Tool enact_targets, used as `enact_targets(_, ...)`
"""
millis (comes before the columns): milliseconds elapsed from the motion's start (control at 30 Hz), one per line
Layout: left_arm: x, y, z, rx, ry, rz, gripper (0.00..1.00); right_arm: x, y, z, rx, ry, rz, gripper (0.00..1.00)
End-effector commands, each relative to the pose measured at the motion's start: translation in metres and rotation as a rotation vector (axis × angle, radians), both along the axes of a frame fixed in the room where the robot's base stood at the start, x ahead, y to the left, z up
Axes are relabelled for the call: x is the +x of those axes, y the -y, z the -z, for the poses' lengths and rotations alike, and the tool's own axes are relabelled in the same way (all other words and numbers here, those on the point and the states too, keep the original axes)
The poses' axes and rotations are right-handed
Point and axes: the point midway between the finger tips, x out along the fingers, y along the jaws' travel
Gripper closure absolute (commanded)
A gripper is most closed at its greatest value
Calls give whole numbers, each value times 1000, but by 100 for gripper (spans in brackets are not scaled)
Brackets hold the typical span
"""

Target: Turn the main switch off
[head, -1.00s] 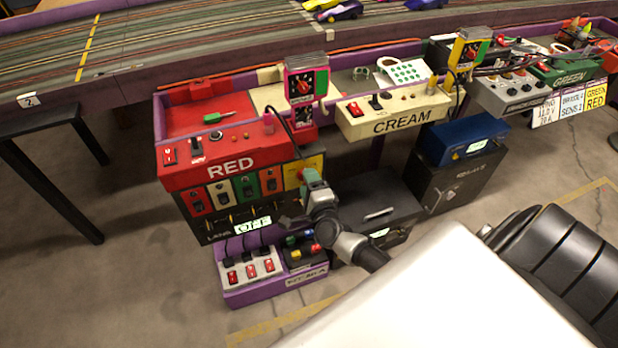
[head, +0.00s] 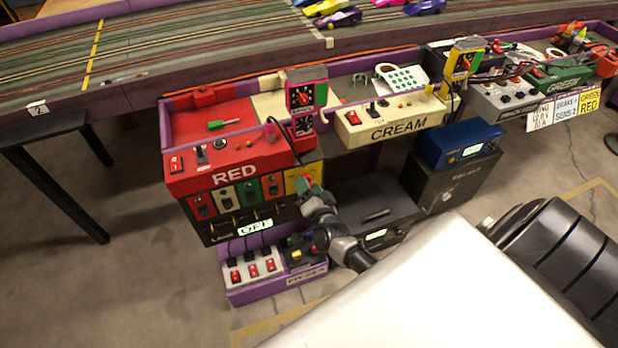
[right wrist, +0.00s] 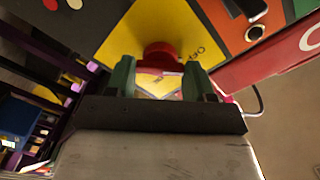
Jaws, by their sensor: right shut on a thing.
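The main switch is a red round knob (right wrist: 158,52) on a yellow plate (right wrist: 118,42) in the right wrist view. The plate (head: 297,184) also shows in the head view, at the right end of the black panel under the red RED box. My right gripper (right wrist: 160,80) has its two green fingers on either side of the knob and is shut on it. In the head view my right gripper (head: 309,190) is against the plate and hides most of the knob. The knob's turned position is hard to read. My left gripper is not in view.
The RED box (head: 233,174) stands above the panel, with several colored switch plates left of the yellow one. A purple tray (head: 275,290) with red switches sits below. A black case (head: 370,205) is close on the right. Open floor lies at the left.

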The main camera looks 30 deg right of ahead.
Motion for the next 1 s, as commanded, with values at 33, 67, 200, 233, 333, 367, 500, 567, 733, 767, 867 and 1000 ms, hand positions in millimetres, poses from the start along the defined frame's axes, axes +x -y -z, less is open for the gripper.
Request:
enact_targets(33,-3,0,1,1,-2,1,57,0,-2,0,-19,-8,-2,71)
enact_targets(67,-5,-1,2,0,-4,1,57,0,-2,1,-30,-11,-2,71)
enact_targets(200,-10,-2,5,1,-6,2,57,-1,-2,1,-70,-21,-2,71)
enact_targets(233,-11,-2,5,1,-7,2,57,-1,-2,1,-76,-22,-2,71)
enact_targets(333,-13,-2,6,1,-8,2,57,-1,-2,1,-88,-25,-2,71)
enact_targets(367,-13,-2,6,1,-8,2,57,-1,-2,2,-91,-26,-2,71)
enact_targets(500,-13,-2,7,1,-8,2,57,-1,-2,2,-97,-28,-2,70)
enact_targets(567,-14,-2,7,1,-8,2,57,-1,-2,2,-97,-28,-2,70)
enact_targets(733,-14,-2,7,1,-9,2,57,-1,-2,2,-97,-28,-2,70)
enact_targets(767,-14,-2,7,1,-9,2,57,-1,-2,2,-97,-28,-2,70)
enact_targets(867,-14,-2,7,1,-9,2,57,-1,-2,2,-97,-28,-2,33)
enact_targets(1000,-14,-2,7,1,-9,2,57,0,-1,1,-97,-26,-2,21)
